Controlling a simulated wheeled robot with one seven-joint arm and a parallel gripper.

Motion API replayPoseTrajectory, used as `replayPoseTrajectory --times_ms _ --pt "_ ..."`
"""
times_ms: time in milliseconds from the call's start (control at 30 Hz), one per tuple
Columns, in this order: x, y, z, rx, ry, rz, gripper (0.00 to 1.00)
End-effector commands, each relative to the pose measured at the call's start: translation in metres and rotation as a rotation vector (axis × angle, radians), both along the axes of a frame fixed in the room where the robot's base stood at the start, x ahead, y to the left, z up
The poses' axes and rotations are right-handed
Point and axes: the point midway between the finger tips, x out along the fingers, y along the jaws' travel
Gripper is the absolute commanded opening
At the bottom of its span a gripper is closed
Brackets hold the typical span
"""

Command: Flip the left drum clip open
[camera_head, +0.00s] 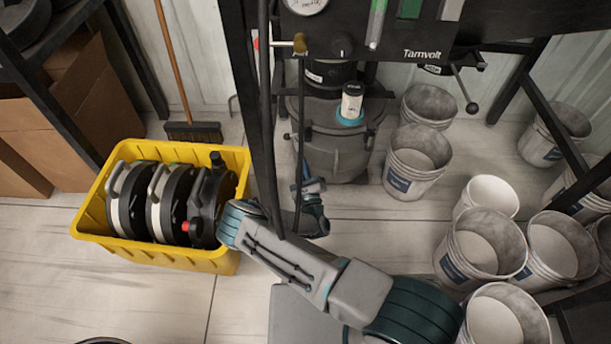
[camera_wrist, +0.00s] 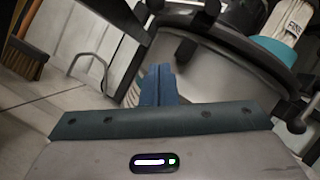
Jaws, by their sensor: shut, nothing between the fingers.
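The grey drum (camera_head: 342,150) stands under the dark panel in the head view, its lid rim wrapped by a band. In the wrist view the drum (camera_wrist: 225,80) fills the upper right. A dark latch-like part (camera_wrist: 185,50) sits on its rim, just right of and beyond my fingertips; I cannot tell for certain that it is the left clip, or whether it is open. My gripper (camera_head: 303,172) is at the drum's left side, partly hidden by a cable. Its blue fingers (camera_wrist: 157,72) are shut and empty in front of the drum wall; contact cannot be told.
A dark post (camera_head: 252,110) and hanging cables stand close left of the drum. A broom (camera_head: 193,132) leans behind.

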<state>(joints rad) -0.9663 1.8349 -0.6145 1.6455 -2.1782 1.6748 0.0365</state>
Motion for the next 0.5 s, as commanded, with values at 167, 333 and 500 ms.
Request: replayPoseTrajectory --times_ms 167,333,500 --pt "0.038 0.007 0.011 0.004 -0.004 -0.004 0.0" --pt "0.039 0.019 0.03 0.002 -0.001 -0.004 0.0" --pt "0.036 0.025 0.042 0.0 0.0 -0.006 0.0"
